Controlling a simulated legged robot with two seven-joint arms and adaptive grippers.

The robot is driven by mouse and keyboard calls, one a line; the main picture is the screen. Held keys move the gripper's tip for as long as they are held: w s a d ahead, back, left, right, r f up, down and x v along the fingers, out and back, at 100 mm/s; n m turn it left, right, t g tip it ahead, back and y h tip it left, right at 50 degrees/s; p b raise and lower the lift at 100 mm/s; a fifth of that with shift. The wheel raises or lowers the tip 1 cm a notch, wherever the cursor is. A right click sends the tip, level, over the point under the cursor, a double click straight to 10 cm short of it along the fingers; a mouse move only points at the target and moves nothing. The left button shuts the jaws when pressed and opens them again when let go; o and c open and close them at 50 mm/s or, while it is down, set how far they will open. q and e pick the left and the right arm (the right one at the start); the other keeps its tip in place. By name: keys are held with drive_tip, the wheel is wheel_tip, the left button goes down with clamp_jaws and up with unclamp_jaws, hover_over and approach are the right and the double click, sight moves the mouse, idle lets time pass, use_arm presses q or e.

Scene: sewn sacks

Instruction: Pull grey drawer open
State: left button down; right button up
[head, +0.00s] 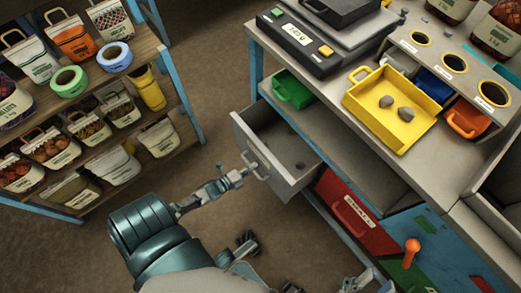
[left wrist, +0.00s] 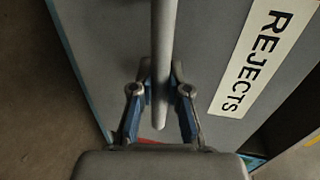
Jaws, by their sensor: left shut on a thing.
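The grey drawer (head: 283,181) stands pulled out from the bench, with a few small dark lumps inside. Its front carries a bar handle (head: 257,166) and, in the left wrist view, a white REJECTS label (left wrist: 252,62). My left gripper (head: 244,172) is at the handle. In the left wrist view my left gripper (left wrist: 161,88) has its fingers on both sides of the handle bar (left wrist: 162,60), shut on it. What seems to be my right gripper (head: 364,279) shows partly at the bottom edge, its jaws unclear.
A red drawer (head: 357,217) sits in the bench right of the grey one. A yellow tray (head: 390,107) with two stones and a green bin (head: 293,89) are above. A shelf of sacks (head: 88,110) stands left. Open floor lies between shelf and bench.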

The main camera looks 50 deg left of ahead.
use_arm(q)
drive_tip(key=d+f+p+v, duration=0.1)
drive_tip(key=f+p+v, duration=0.1)
drive_tip(key=v, duration=1.1)
drive_tip(key=shift+s+a+f, duration=0.25)
drive_tip(key=shift+a+f, duration=0.15)
drive_tip(key=shift+f, duration=0.15)
use_arm(e)
drive_tip(key=w+f+n+g, duration=0.1)
drive_tip(key=w+f+g, duration=0.3)
drive_tip(key=g, duration=0.1)
drive_tip(key=shift+a+f, duration=0.35)
drive_tip(key=shift+a, duration=0.05)
drive_tip(key=shift+w, duration=0.1)
use_arm(q)
drive_tip(key=c, duration=1.1)
unclamp_jaws()
drive_tip(key=shift+w, duration=0.1)
drive_tip(key=shift+c, duration=0.2)
drive_tip(key=shift+r, duration=0.1)
use_arm(e)
drive_tip(key=shift+r, duration=0.1)
use_arm(q)
drive_tip(key=v, duration=1.2)
